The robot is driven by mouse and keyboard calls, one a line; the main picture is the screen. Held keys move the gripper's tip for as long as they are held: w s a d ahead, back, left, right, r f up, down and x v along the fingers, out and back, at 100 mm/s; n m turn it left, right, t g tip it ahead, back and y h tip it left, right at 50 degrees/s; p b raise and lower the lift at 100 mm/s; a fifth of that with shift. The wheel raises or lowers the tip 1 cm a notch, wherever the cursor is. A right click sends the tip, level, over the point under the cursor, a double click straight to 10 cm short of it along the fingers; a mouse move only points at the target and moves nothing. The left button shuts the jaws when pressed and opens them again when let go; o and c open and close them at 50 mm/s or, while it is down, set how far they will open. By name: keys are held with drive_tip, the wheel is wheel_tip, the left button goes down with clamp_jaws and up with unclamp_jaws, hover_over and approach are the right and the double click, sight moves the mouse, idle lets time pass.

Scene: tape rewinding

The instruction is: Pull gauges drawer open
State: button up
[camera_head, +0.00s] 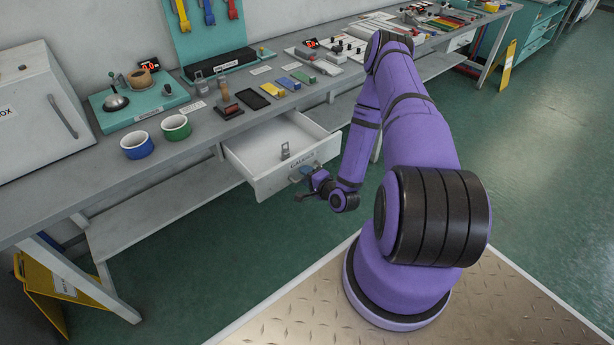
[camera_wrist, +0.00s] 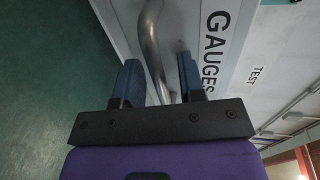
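The gauges drawer (camera_head: 322,153) is white and stands pulled out from under the workbench, its inside open to view. Its front bears the label GAUGES, which reads clearly in the wrist view (camera_wrist: 213,50). The drawer's curved grey metal handle (camera_wrist: 150,38) runs between the two blue fingers of my gripper (camera_wrist: 158,72). The fingers are apart, with a gap showing on each side of the handle. In the head view my gripper (camera_head: 303,174) is at the middle of the drawer front; the handle is mostly hidden there. A small grey object (camera_head: 285,150) is in the drawer.
The grey workbench (camera_head: 180,155) carries a blue cup (camera_head: 137,146), a green cup (camera_head: 176,128), a stamp-like tool (camera_head: 228,105) and several coloured blocks. A lower shelf (camera_head: 150,215) runs beneath. The green floor in front of the drawer is clear.

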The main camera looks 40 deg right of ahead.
drive_tip(key=shift+s, duration=0.1)
drive_tip(key=v, duration=1)
drive_tip(key=shift+s, duration=0.3)
